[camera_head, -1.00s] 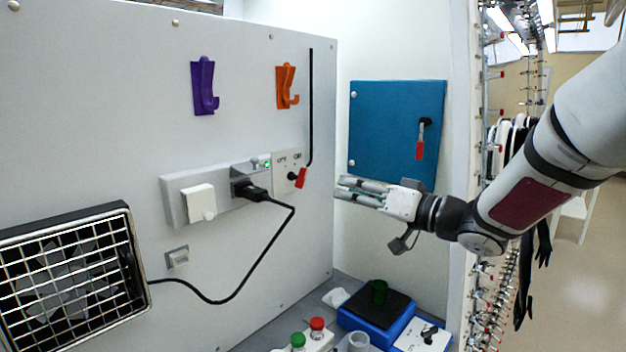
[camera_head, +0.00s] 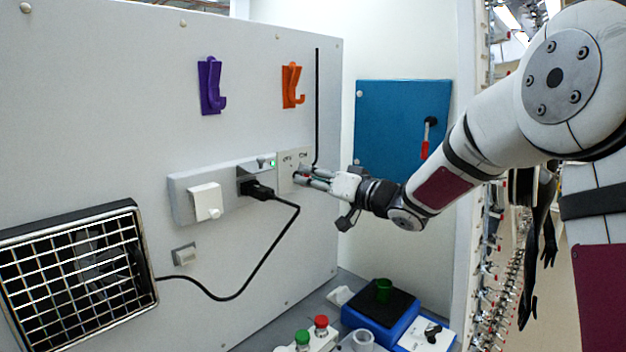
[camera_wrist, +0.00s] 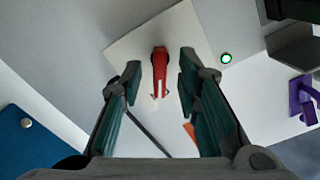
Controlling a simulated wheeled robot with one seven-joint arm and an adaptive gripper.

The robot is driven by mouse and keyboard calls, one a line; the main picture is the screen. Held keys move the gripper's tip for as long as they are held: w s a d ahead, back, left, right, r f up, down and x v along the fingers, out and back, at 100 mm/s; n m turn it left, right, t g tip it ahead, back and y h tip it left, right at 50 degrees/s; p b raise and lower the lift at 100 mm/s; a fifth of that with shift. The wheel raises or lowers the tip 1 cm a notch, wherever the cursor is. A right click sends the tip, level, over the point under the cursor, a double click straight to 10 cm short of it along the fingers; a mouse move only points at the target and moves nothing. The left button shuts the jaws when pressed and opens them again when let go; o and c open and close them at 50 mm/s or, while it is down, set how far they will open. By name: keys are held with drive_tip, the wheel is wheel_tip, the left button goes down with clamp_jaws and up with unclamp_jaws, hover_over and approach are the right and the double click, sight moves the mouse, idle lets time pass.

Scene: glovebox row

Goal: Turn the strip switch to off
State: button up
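The strip switch is a red lever (camera_wrist: 160,66) on a pale square plate (camera_wrist: 190,28), seen in the wrist view. In the head view its plate (camera_head: 286,158) is at the right end of the socket strip (camera_head: 178,200), and my fingers mostly hide the lever. The plate carries small labels, too small to read surely. My gripper (camera_wrist: 160,72) is open, with one finger on each side of the lever and a visible gap to both. In the head view my gripper (camera_head: 304,177) is at the plate. A small green light (camera_wrist: 226,58) is lit beside the plate.
A black plug (camera_head: 258,190) with a cable to the fan (camera_head: 75,265) sits left of the switch. Purple (camera_head: 211,86) and orange (camera_head: 292,85) hooks are above. A blue panel (camera_head: 385,125) with a red-handled lever is to the right.

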clamp_jaws()
drive_tip(key=shift+n+b, duration=0.55)
drive_tip(key=shift+n, duration=2.35)
unclamp_jaws()
